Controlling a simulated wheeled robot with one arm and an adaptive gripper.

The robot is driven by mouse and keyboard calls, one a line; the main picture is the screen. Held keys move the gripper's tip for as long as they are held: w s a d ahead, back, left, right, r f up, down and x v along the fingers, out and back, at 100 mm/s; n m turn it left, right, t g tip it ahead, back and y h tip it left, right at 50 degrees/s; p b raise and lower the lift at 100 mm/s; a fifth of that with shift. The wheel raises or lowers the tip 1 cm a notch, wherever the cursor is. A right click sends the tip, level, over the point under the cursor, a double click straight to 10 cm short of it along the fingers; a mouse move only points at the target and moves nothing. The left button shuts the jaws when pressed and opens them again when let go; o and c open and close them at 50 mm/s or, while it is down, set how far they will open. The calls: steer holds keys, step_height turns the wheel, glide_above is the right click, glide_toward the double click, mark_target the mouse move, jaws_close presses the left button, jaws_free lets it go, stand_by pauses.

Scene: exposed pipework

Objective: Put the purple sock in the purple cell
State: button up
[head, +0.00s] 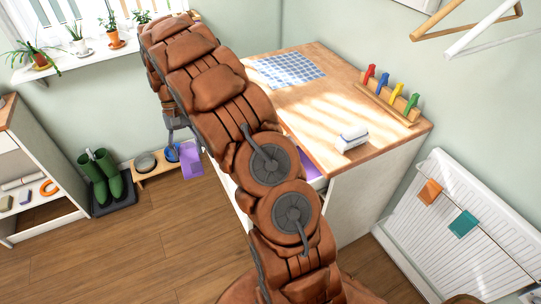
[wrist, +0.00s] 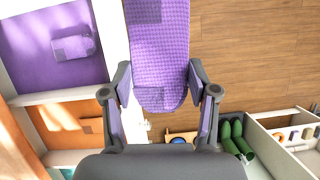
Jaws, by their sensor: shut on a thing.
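The purple sock (wrist: 160,55) is checked, with a darker patch, and is held between the two fingers of my gripper (wrist: 160,84). In the head view it hangs as a purple piece (head: 192,163) below my gripper (head: 177,125), in front of the floor. The purple cell (wrist: 45,18) is a purple-floored compartment with white walls, left of the sock in the wrist view. A small purple piece (wrist: 74,46) with a darker patch lies in it. The sock is outside this cell, to its right. In the head view my arm hides most of the open drawer.
The counter (head: 310,140) carries a white bundle (head: 352,139) and a checked cloth (head: 287,69). Green boots (head: 104,178) and a low bench (head: 150,173) stand at the wall.

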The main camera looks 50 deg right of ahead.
steer(key=s+d+f+m+t+y+b, duration=0.1)
steer(key=s+d+f+m+b, duration=0.3)
steer(key=d, duration=0.4)
steer(key=s+d+f+m+t+y+b, duration=0.1)
steer(key=s+d+f+m+t+b, duration=0.15)
steer(key=s+d+m, duration=0.4)
steer(key=s+d+f+m+t+y+b, duration=0.1)
steer(key=s+d+f+m+b, duration=0.2)
steer(key=d, duration=0.6)
steer(key=shift+w+a+f+b, duration=0.15)
steer(key=shift+f+b, duration=0.5)
steer(key=shift+f, duration=0.9)
steer(key=shift+w+d+f+b, duration=0.15)
steer(key=shift+f+b, duration=0.55)
steer(key=shift+f, duration=0.8)
steer(key=shift+w+a+f+b, duration=0.1)
steer(key=shift+w+f+b, duration=0.15)
steer(key=shift+f+b, duration=0.85)
steer(key=shift+f+p, duration=0.45)
steer(key=o, duration=1.1)
steer(key=shift+o, duration=0.2)
steer(key=v, duration=1.2)
steer(key=shift+w, duration=0.15)
